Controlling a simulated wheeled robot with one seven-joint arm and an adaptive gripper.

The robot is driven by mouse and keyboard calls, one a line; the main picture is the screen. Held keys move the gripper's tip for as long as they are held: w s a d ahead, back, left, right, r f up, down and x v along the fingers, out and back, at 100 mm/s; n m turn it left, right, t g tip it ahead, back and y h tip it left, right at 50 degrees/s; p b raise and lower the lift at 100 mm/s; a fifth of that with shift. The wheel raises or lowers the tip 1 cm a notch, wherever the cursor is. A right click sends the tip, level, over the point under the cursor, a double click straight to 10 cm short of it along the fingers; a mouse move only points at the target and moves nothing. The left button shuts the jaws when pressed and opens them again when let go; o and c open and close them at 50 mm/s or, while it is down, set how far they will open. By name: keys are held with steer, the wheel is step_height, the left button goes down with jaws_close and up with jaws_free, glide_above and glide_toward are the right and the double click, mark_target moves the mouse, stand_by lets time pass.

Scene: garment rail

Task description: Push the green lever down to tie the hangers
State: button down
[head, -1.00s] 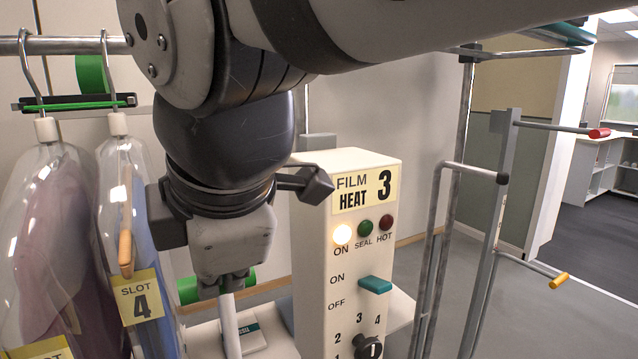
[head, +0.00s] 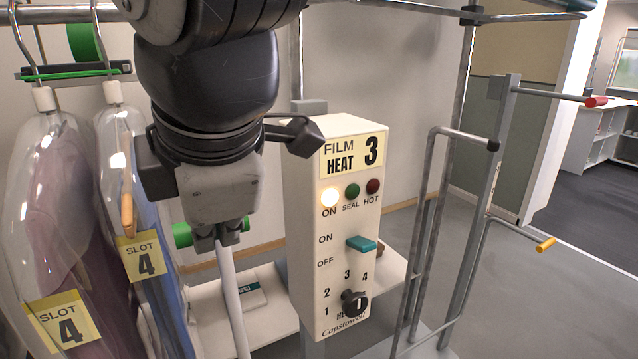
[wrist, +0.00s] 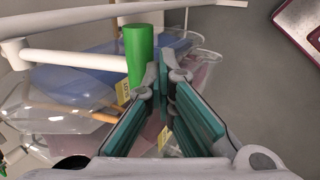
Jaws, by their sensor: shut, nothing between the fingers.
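The green lever grip (head: 182,234) is a horizontal green cylinder behind my gripper, left of the film control box. Its middle is hidden by the gripper, and a white bar (head: 231,290) runs down below it. In the wrist view the green grip (wrist: 138,52) is just beyond and left of the fingertips. My gripper (head: 217,240) points down and is shut, with nothing between the fingers; I cannot tell whether it touches the grip. Two hangers (head: 24,45) hang on the rail at the upper left, through a black bar with a green strip (head: 75,72).
Clear-bagged garments (head: 55,210) tagged slot 4 hang close left of my gripper. The white control box (head: 340,220), with a lit ON lamp, teal switch and dial, stands to the right. A metal rack (head: 490,180) is farther right. A green roll (head: 84,38) is behind the rail.

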steer(key=v, duration=1.2)
steer(key=shift+s+f+p, duration=0.2)
steer(key=shift+p, duration=0.15)
steer(key=shift+d, duration=0.15)
steer(key=w+d+f+m+h, duration=0.1)
steer(key=w+d+f+m, duration=0.1)
steer(key=d+f+m, duration=0.55)
steer(key=w+d+f+m+h, duration=0.15)
steer(key=d+m, duration=0.35)
steer(key=d, duration=0.5)
steer(key=s+d+f+m, duration=0.4)
steer(key=d+f+m, duration=0.6)
steer(key=d+m, duration=0.1)
steer(key=shift+s+m+g+h, duration=0.3)
steer(key=shift+s+m+h, duration=0.05)
steer(key=shift+d, duration=0.1)
